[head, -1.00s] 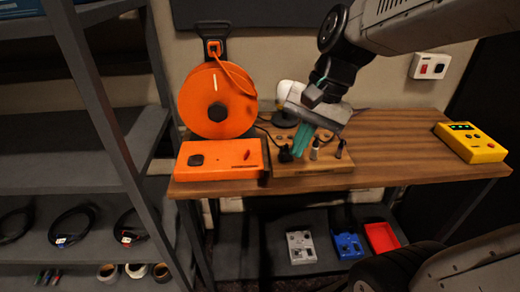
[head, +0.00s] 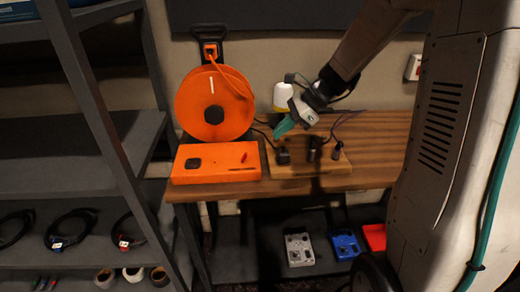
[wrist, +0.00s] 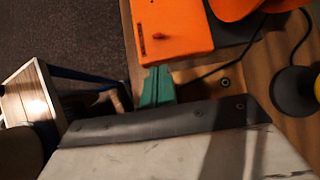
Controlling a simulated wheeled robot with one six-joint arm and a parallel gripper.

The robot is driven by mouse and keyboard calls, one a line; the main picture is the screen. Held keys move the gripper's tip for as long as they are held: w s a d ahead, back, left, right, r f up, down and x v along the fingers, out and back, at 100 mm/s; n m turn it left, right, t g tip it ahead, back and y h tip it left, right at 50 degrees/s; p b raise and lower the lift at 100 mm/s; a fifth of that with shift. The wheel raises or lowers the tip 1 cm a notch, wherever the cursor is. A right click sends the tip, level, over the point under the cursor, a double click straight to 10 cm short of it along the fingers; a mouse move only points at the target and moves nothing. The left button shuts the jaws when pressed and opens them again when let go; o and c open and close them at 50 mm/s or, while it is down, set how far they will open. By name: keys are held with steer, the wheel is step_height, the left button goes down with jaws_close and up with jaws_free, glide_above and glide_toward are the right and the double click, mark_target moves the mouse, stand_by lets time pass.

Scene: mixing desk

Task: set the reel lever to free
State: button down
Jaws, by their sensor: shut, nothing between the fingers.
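The orange reel (head: 214,103) stands upright at the back left of the desk. In front of it is an orange box (head: 216,172) with a black knob (head: 193,163) on top and a small red lever (head: 243,157) near its right end. In the wrist view the red lever (wrist: 159,36) shows on the box top, apart from my fingers. My gripper (head: 284,128) has teal fingers pressed together with nothing between them. It is above the wooden board, to the right of the box. In the wrist view the fingertips (wrist: 157,70) show just beside the box's edge.
A wooden board (head: 308,180) with several dark plugs lies right of the box. A white and yellow bottle (head: 283,97) stands behind it. A black cable runs between reel and board. A grey shelf (head: 80,155) stands left. The desk (head: 388,142) is bare further right.

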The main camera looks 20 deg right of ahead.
mark_target(245, 157)
steer(key=x, duration=1)
steer(key=shift+d+r, duration=0.1)
